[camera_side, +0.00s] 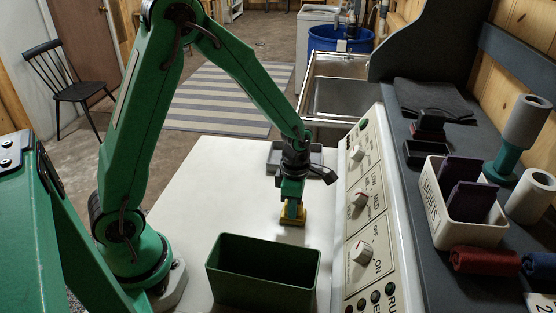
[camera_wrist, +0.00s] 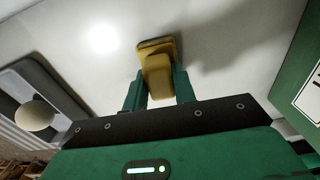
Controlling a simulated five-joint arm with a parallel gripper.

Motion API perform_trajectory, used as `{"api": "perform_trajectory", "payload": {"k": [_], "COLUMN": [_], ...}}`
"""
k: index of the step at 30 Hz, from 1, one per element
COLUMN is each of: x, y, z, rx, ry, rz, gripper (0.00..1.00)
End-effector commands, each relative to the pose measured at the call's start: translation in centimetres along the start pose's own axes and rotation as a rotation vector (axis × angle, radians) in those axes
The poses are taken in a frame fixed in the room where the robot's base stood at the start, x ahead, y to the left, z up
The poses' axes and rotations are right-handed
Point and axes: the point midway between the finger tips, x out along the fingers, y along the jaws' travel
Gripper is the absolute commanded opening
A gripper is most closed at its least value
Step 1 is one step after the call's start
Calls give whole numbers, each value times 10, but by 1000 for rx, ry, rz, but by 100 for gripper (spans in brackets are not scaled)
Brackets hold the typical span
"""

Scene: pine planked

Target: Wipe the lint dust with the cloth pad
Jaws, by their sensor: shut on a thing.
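The cloth pad (camera_side: 293,217) is a small yellow block, and my gripper (camera_side: 291,200) is shut on it from above, over the white top. In the side view the pad's lower edge is at or very near the white surface (camera_side: 200,215); I cannot tell whether it touches. In the wrist view the pad (camera_wrist: 157,72) sits between the two green fingers (camera_wrist: 157,88). I cannot make out any lint dust on the white top in either view. A bright glare lies on the surface in the wrist view.
An open green bin (camera_side: 263,275) stands at the front of the white top. A grey tray (camera_side: 275,158) lies behind my gripper. The control panel with knobs (camera_side: 362,252) borders the right side. The white top left of the pad looks clear.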

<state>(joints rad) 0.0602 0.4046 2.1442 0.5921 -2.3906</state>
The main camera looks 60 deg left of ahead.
Motion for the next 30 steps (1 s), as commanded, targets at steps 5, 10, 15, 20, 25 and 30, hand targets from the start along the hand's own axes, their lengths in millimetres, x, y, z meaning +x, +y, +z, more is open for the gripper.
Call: {"api": "perform_trajectory", "payload": {"k": [5, 10, 15, 20, 25, 30], "x": [0, 0, 0, 0, -25, -40], "y": [-1, -1, -2, -2, -2, -1], "z": [-18, -33, -49, -63, -61, -60], "rx": [-3, -2, -3, -3, 0, 0], "ry": [2, 2, 2, 2, -1, -1], "rz": [-2, -2, -3, -2, 2, 2], "gripper": [5, 5, 5, 5, 5, 5]}}
